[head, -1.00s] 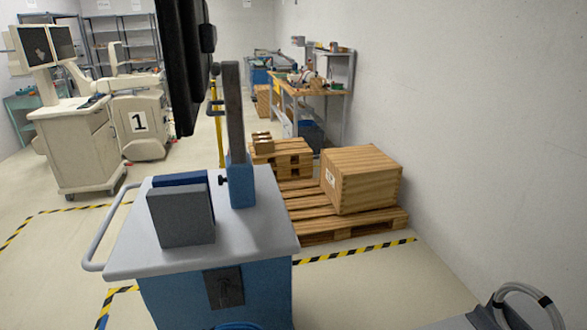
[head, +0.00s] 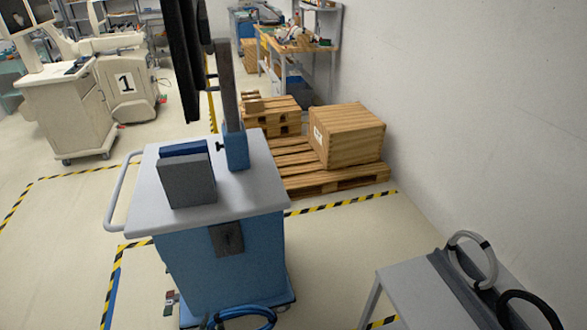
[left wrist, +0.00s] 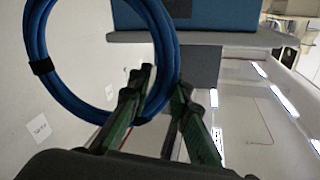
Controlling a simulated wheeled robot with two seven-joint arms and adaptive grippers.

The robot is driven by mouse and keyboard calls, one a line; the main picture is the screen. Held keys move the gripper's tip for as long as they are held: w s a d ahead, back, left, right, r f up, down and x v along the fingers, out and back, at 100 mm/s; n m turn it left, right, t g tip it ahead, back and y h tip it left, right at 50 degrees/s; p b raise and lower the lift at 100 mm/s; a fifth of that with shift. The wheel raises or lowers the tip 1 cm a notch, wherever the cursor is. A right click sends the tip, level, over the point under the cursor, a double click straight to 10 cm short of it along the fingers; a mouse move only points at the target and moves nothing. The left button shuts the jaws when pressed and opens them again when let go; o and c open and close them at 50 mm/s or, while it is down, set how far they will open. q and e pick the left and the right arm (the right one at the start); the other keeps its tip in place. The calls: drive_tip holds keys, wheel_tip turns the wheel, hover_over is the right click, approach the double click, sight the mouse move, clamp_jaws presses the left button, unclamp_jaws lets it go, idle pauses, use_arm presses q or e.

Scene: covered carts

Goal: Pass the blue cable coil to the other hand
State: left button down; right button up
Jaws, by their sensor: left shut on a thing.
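The blue cable coil (head: 240,314) shows at the bottom edge of the head view, partly cut off, in front of the blue cart. It is larger in the left wrist view (left wrist: 160,40), a blue ring with a black tie. My left gripper (left wrist: 166,88) is shut on the lower right part of the ring, which passes between its green-sided fingers. My right gripper is in neither view.
A blue cart (head: 260,200) with a grey top, upright post and side handle stands ahead. A grey table (head: 400,290) at lower right bears a grey coil (head: 463,260) and a black coil (head: 535,300). Pallets with a wooden crate (head: 350,135) stand behind.

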use_arm(q)
drive_tip(key=shift+s+d+r+p, duration=0.15)
drive_tip(key=shift+s+r+p, duration=0.6)
drive_tip(key=shift+r, duration=0.15)
drive_tip(key=shift+s, duration=0.15)
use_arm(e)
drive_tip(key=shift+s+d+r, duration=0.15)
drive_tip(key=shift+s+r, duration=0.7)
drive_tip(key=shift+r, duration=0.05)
use_arm(q)
drive_tip(key=shift+d, duration=0.1)
